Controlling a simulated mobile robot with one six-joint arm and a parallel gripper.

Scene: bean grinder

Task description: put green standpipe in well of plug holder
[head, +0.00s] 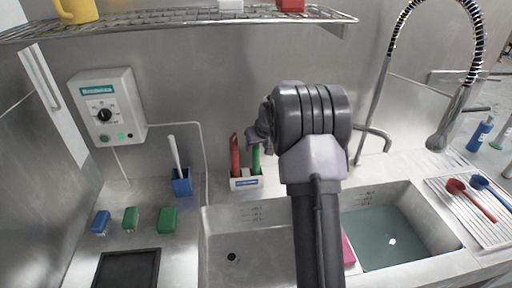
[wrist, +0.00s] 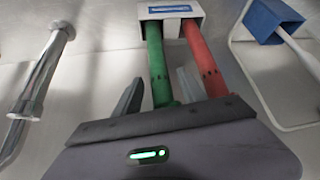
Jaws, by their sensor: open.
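The green standpipe (head: 256,160) stands upright in the white plug holder (head: 246,183) at the back of the sink, beside a red standpipe (head: 235,155). In the wrist view the green standpipe (wrist: 157,62) lies between the two fingers of my open gripper (wrist: 160,88), and its end is in the plug holder (wrist: 172,12). The red standpipe (wrist: 204,62) runs next to it, just outside the right finger. I cannot tell whether the fingers touch the green standpipe. In the head view my arm hides most of the gripper.
Two sink basins lie in front; the right basin (head: 400,236) holds water. A faucet (head: 372,135) stands behind it. A blue cup with a white-handled brush (head: 182,183) stands left of the holder. A wire shelf (head: 150,20) hangs above.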

